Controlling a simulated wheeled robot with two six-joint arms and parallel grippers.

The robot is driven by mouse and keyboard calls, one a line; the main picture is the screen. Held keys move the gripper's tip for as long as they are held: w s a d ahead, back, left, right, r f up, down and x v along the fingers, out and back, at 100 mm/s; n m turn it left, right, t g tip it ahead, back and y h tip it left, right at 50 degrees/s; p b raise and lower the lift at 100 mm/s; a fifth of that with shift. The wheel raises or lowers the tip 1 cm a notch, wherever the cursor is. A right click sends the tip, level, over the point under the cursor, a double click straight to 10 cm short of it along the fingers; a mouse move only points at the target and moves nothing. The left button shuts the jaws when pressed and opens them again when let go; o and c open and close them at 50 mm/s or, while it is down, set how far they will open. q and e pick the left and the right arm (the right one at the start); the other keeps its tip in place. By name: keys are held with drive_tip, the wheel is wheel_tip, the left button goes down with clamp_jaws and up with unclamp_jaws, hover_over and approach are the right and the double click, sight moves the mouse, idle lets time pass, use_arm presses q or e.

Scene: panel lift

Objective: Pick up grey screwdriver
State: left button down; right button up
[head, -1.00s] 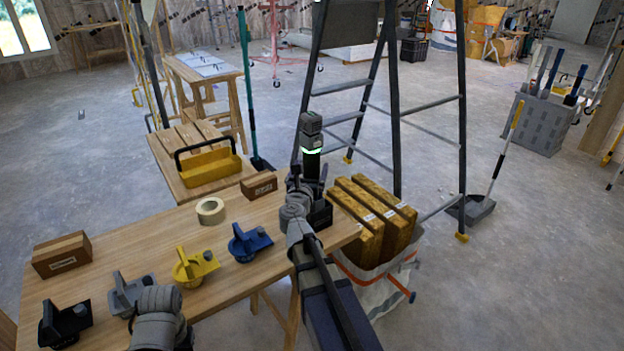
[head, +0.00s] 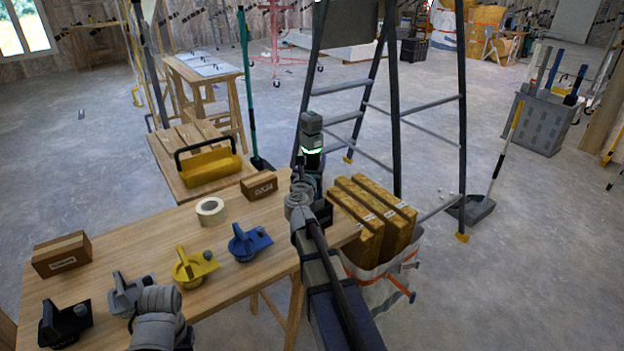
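A grey tool (head: 125,291), the only grey one in a row of similarly shaped tools, lies on the wooden table (head: 225,265) at the lower left. I take it for the grey screwdriver, though its shape is not clear. My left arm's grey wrist (head: 160,318) is just right of and in front of it, overlapping its near edge in the picture. The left fingers are hidden, and contact cannot be told. My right arm (head: 315,255) reaches over the table's right end. Its fingers cannot be made out against an upright dark device with a green light (head: 312,150).
Black (head: 64,323), yellow (head: 194,266) and blue (head: 249,241) tools share the table with a tape roll (head: 211,211) and two cardboard boxes (head: 62,254) (head: 259,185). A bag of yellow-brown slabs (head: 370,215) and a stepladder (head: 395,120) stand to the right.

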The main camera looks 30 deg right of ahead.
clamp_jaws()
drive_tip(key=shift+r, duration=0.1)
idle(0.6)
wheel_tip(320, 180, up, 10)
drive_tip(key=p, duration=1)
